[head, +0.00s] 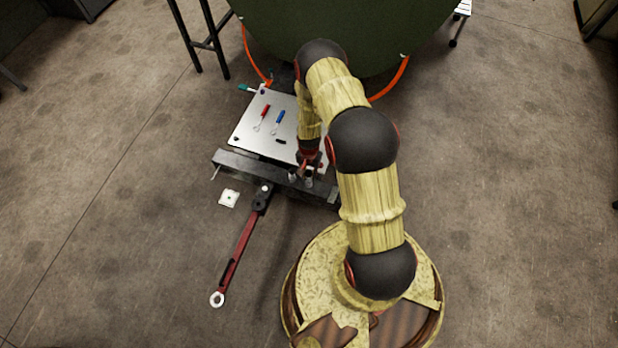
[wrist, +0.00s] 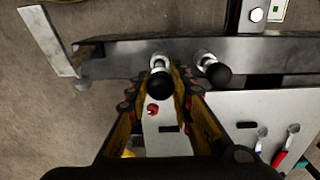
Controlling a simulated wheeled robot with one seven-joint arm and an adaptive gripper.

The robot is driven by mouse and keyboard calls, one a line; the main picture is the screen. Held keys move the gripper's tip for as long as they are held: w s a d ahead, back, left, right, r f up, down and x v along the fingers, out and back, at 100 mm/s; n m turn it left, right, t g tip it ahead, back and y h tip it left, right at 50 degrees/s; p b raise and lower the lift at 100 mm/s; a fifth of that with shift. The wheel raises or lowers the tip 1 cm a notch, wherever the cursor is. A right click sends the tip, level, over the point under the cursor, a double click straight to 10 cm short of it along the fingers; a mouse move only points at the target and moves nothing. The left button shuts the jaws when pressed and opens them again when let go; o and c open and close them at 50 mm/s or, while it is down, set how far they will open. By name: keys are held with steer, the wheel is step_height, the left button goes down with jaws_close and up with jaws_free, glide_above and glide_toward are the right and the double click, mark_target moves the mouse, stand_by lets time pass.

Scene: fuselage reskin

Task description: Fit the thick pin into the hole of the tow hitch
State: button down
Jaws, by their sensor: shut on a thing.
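My gripper (wrist: 160,78) is shut around a pin with a black knob (wrist: 160,86) and a bright metal part above it in the wrist view. I take it for the thick pin, though thickness is hard to judge. It is over the dark metal beam's edge; I cannot tell whether its lower end still sits in the beam. In the head view my gripper (head: 308,160) is over the beam's right half. A second black-knobbed pin (wrist: 215,73) stands beside it. The tow hitch (head: 262,196) is the black piece joining the red tow bar (head: 239,248) to the beam; its hole is unclear.
The dark beam (head: 236,160) crosses in front of a light plate (head: 250,130) with a red tool (head: 264,112) and a blue tool (head: 279,118). A small white square (head: 228,198) lies left of the hitch. The green fuselage (head: 345,30) is behind. Floor at left is clear.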

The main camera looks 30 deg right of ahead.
steer(key=shift+r+p, duration=0.95)
steer(key=shift+r, duration=0.6)
steer(key=shift+r+p, duration=0.95)
steer(key=shift+r, duration=0.55)
steer(key=w+a+f+n, duration=0.2)
steer(key=a+f+n, duration=0.1)
steer(key=a, duration=0.9)
steer(key=w+a+f+n, duration=0.3)
steer(key=a, duration=0.9)
steer(key=shift+w+f, duration=0.2)
steer(key=shift+f, duration=0.05)
